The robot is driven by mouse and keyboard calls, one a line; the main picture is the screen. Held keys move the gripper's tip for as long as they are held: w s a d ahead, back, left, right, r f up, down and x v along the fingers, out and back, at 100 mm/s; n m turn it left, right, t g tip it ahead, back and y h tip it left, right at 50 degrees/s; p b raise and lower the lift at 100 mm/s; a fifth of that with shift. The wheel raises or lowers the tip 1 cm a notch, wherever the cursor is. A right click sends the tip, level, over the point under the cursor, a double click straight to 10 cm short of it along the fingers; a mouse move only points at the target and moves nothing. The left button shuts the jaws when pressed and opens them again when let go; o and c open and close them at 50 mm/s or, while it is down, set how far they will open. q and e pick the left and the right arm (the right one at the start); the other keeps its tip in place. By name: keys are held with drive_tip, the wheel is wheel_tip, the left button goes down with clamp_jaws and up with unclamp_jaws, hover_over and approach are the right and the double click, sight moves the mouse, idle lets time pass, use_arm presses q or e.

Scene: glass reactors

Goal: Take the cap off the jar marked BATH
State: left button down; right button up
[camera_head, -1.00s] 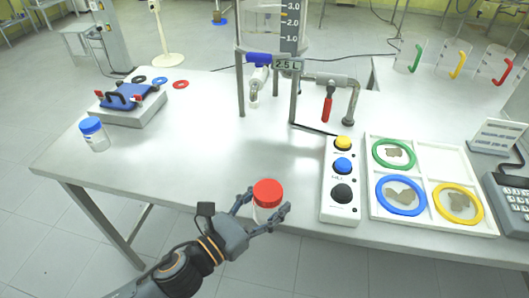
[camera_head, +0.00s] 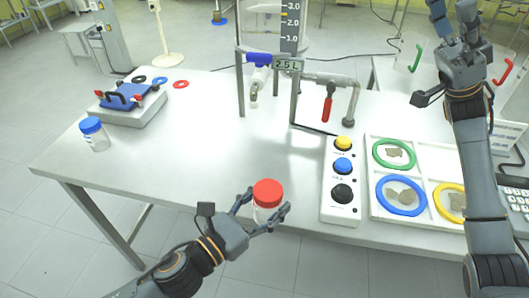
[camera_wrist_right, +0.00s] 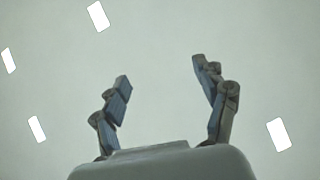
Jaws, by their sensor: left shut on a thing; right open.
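A jar with a red cap (camera_head: 267,191) stands at the front edge of the table, and the cap is on it. My left gripper (camera_head: 264,215) is shut on this jar's body, below the cap. Another jar with a blue cap (camera_head: 94,133) stands at the table's left side. I cannot read a BATH mark on either jar. My right gripper (camera_head: 448,22) is raised high at the right of the head view, well away from both jars. In the right wrist view its fingers (camera_wrist_right: 165,95) are spread open and empty, with only ceiling behind them.
A button box (camera_head: 341,179) stands right of the red-capped jar. Beyond it is a white tray (camera_head: 420,212) with coloured rings. The glass reactor on metal legs (camera_head: 240,88) stands at the back. A blue device (camera_head: 126,96) sits at the left. The table's middle is clear.

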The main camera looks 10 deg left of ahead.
drive_tip(key=s+a+f+n+g+h, duration=0.1)
drive_tip(key=s+a+f+n+h, duration=0.1)
drive_tip(key=s+a+h, duration=0.45)
drive_tip(key=s+a+f+n+g+h, duration=0.2)
drive_tip(key=a+f+h, duration=0.1)
drive_tip(key=a, duration=0.7)
drive_tip(key=s+a+f+n+g+h, duration=0.15)
drive_tip(key=s+a+h, duration=0.3)
drive_tip(key=a, duration=0.45)
drive_tip(key=t+h, duration=1.1)
drive_tip(key=h, duration=0.3)
hover_over(265, 188)
drive_tip(key=shift+m+g, duration=0.25)
wheel_tip(265, 188, down, 17)
drive_tip(key=shift+s+a+f, duration=0.1)
drive_tip(key=shift+s, duration=0.05)
drive_tip(key=shift+f+h, duration=0.3)
drive_tip(key=shift+f, duration=3.6)
